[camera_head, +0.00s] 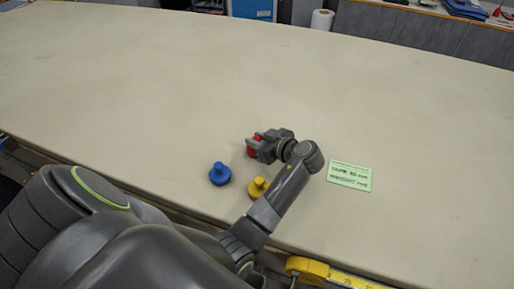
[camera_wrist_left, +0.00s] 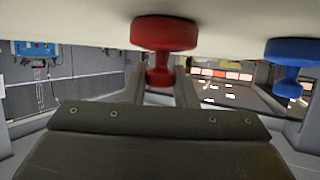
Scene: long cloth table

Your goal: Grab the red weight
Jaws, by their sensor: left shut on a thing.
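The red weight (camera_head: 252,150) is a small knobbed piece at the tip of my left gripper (camera_head: 259,145), partly hidden by the fingers in the head view. In the left wrist view the red weight (camera_wrist_left: 164,35) shows its wide disc and narrower knob, with the left gripper's fingers (camera_wrist_left: 160,90) on both sides of the knob. The left gripper is shut on it. The weight is at or very close to the table top; I cannot tell whether it touches. My right gripper is not in view.
A blue weight (camera_head: 220,174) and a yellow weight (camera_head: 258,187) stand near the table's front edge, the yellow one close to my left arm. The blue weight (camera_wrist_left: 291,52) also shows in the left wrist view. A green card (camera_head: 349,175) lies to the right. The table (camera_head: 150,90) beyond is clear.

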